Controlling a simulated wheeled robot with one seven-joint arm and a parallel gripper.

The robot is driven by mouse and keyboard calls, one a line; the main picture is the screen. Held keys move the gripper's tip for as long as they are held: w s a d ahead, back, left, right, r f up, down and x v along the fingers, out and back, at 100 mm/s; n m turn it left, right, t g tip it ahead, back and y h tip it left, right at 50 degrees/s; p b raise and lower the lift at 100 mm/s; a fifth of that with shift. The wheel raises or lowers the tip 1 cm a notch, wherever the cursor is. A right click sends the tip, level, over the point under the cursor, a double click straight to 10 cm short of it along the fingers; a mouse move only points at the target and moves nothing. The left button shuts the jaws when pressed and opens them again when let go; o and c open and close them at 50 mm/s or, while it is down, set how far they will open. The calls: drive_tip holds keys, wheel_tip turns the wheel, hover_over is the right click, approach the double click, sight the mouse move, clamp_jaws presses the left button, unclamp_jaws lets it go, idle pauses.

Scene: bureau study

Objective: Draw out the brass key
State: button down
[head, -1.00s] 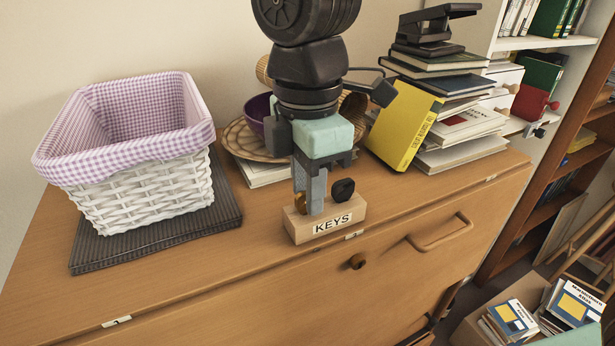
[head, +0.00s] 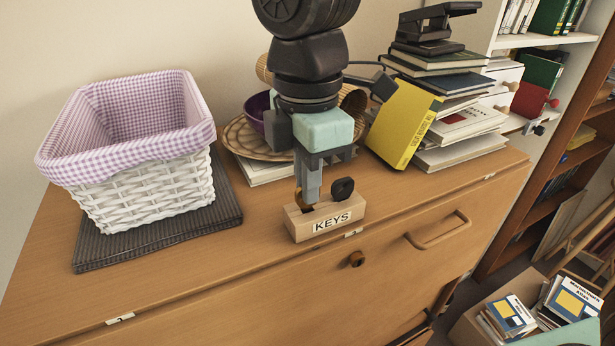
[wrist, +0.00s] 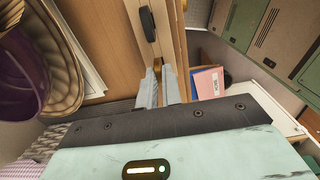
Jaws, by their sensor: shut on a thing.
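The brass key (head: 298,197) shows as a small golden edge beside my fingertips, above the left end of the wooden block marked KEYS (head: 326,223). My gripper (head: 308,196) points down and is shut on this key. The fingers hide most of it, and I cannot tell whether its lower end is in the slot. A black-headed key (head: 342,189) stands upright in the block's right end. In the wrist view, a bit of brass shows between the fingertips (wrist: 158,70), and the black key (wrist: 148,24) is beyond them.
The block stands near the front edge of the wooden bureau top (head: 400,190). A white wicker basket (head: 150,195) on a dark mat is at left. A wicker plate (head: 240,138), a yellow book (head: 402,125) and stacked books (head: 455,125) are behind and right.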

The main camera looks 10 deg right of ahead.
drive_tip(key=shift+r+p, duration=2.3)
drive_tip(key=shift+r, duration=0.4)
